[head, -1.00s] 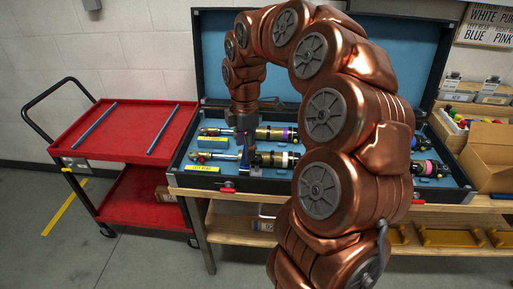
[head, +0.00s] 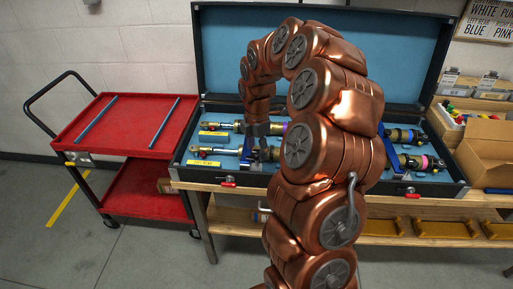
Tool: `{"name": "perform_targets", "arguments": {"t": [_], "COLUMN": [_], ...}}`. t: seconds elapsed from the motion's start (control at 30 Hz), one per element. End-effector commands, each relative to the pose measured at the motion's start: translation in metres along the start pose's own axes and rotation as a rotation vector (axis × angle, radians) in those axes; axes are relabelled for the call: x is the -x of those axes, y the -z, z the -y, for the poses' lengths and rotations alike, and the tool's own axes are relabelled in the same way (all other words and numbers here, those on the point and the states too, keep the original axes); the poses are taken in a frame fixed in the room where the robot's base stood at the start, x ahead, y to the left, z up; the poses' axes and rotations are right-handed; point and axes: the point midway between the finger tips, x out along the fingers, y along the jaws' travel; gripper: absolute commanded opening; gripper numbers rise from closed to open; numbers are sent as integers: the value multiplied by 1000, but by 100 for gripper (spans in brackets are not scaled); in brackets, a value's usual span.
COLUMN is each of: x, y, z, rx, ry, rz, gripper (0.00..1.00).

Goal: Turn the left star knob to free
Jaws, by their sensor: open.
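My gripper (head: 250,160) points down into an open blue-lined case (head: 182,160) on a workbench. It is open, small in the head view and partly covered by my copper-coloured arm. Shock absorbers lie in the case: one at the left (head: 216,151) beside the gripper, and another at the right (head: 420,162). I cannot make out a left star knob; my arm hides the middle of the case. Whether the gripper touches anything cannot be told.
A red two-shelf cart (head: 128,125) stands left of the wooden bench (head: 390,207). Red-handled latches (head: 228,181) sit on the case front. A cardboard box (head: 485,150) and a bin of coloured items (head: 455,118) stand at the right. Floor in front of the cart is clear.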

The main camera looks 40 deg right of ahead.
Motion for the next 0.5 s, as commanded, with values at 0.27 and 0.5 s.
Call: {"name": "perform_targets", "arguments": {"t": [0.27, 0.5], "x": [-6, -6], "y": [0, 0], "z": [0, 0], "rx": [-2, -2], "ry": [-2, -1], "rz": [0, 0], "gripper": [64, 50]}}
